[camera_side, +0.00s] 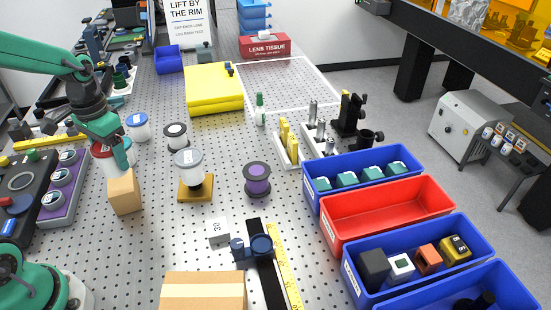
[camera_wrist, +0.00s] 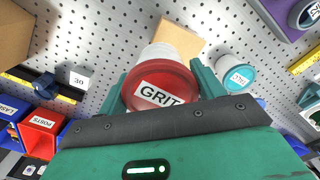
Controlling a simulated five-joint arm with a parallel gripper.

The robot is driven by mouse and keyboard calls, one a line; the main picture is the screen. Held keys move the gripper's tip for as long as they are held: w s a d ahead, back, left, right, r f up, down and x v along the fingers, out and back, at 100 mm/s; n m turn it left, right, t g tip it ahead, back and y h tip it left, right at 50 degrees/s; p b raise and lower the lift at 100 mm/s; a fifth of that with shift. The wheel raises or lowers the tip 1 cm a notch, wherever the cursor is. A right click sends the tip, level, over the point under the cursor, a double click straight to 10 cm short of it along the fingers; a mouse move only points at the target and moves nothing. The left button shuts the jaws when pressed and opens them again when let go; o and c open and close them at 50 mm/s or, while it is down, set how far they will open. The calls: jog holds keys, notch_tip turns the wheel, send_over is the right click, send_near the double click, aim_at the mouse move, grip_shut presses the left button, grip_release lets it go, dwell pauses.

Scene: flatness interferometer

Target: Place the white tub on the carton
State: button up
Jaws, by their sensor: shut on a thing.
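A white tub with a red lid marked GRIT (camera_wrist: 160,90) is between the fingers of my gripper (camera_wrist: 160,82), which is shut on it. In the side view my gripper (camera_side: 112,150) is at the left, and the tub's red part (camera_side: 97,151) shows partly behind a finger. The brown carton (camera_side: 203,292) with a paler band stands at the bottom edge of the side view, well away from my gripper. A brown corner of it (camera_wrist: 10,38) shows at the top left of the wrist view.
A tan block (camera_side: 124,194) stands close to the held tub; the gap is unclear. A blue-lidded tub (camera_side: 138,128) is just behind. A clear-topped jar (camera_side: 188,165), a purple spool (camera_side: 257,180) and a white block marked 30 (camera_side: 218,233) stand on the perforated table.

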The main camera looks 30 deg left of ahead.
jog(key=shift+w+a+f, duration=0.15)
jog(key=shift+a+f, duration=0.3)
jog(key=shift+a, duration=0.35)
jog(key=shift+w+a+f, duration=0.15)
jog(key=shift+a+f, duration=0.3)
jog(key=shift+a, duration=0.3)
jog(key=shift+f, duration=2)
jog(key=shift+f, duration=0.15)
jog(key=o, duration=1.1)
notch_tip(320, 180, up, 12)
jog(key=shift+r, duration=0.15)
